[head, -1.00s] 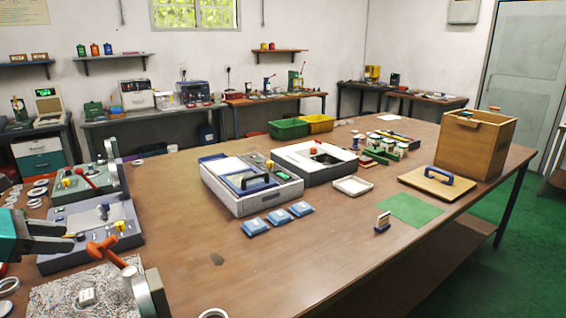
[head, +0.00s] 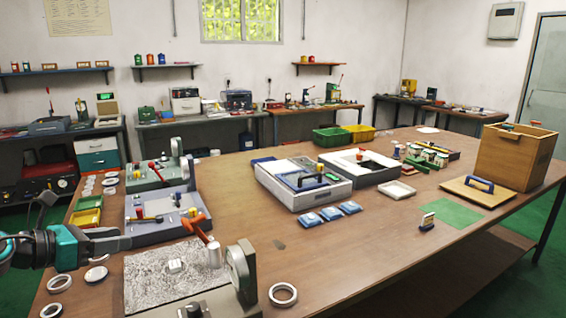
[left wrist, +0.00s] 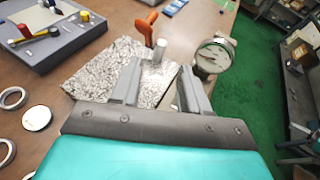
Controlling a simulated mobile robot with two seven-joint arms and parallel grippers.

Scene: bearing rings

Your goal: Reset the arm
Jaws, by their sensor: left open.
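My left gripper (head: 122,240) comes in from the left edge of the head view, teal and dark grey, above the left end of the table. In the left wrist view its two grey fingers (left wrist: 158,85) stand apart with nothing held between them. Beyond them are a grey speckled mat (left wrist: 90,70), an orange lever (left wrist: 147,27) and a light metal cylinder (left wrist: 159,50). In the head view the orange lever (head: 196,224) and the mat (head: 150,275) lie to the right of the gripper. My right gripper does not show.
Bearing rings (head: 60,283) lie near the gripper, and another ring (head: 283,294) lies right of the grey press (head: 243,270). Two grey fixtures (head: 150,212) stand behind the mat. A white case (head: 310,195) and a wooden box (head: 515,160) stand farther right. The front middle of the table is clear.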

